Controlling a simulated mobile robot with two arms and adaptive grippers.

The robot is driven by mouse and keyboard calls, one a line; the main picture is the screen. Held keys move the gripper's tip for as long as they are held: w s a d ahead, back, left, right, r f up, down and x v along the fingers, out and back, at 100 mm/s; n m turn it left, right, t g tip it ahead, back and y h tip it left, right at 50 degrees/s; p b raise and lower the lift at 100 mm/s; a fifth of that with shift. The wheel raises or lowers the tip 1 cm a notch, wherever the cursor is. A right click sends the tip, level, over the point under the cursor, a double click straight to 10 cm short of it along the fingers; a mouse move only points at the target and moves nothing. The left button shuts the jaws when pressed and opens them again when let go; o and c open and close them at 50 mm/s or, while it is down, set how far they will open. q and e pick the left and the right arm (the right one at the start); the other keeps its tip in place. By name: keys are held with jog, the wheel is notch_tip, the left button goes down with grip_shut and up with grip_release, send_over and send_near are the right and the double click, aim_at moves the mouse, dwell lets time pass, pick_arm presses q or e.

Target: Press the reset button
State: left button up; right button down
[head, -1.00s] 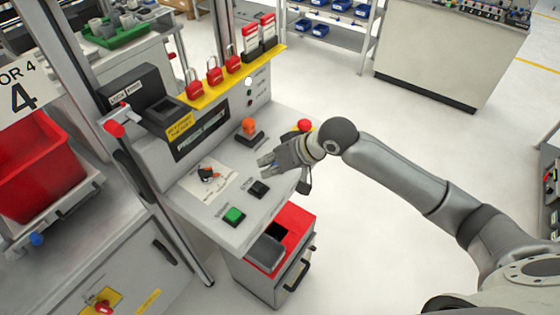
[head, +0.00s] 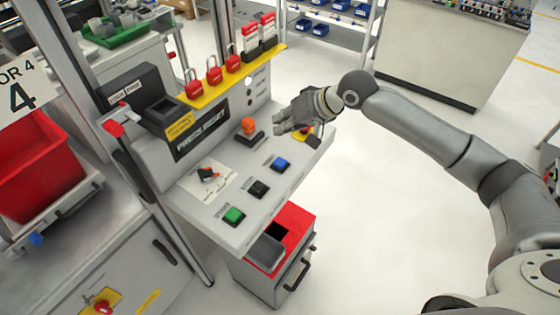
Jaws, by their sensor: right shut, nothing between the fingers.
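My right gripper (head: 279,129) is shut and empty, above the far right end of the panel. It is beyond the blue button in the picture and apart from it. It hides most of the red mushroom button on its yellow base. My left gripper is not in view.
An orange-topped switch (head: 249,127) stands close to the left of my right gripper. A rotary selector (head: 208,174) sits on a white plate. Red padlocks (head: 214,73) hang on the yellow rail. A red-topped cabinet (head: 290,225) stands below. The floor to the right is clear.

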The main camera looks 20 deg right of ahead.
jog(key=b, duration=0.8)
send_over(282, 159)
jog(key=shift+f, duration=4.35)
jog(key=shift+f, duration=0.1)
jog(key=shift+f+p, duration=0.3)
jog(key=shift+f, duration=0.55)
jog(key=shift+r+p, duration=0.9)
jog(key=shift+p, duration=0.25)
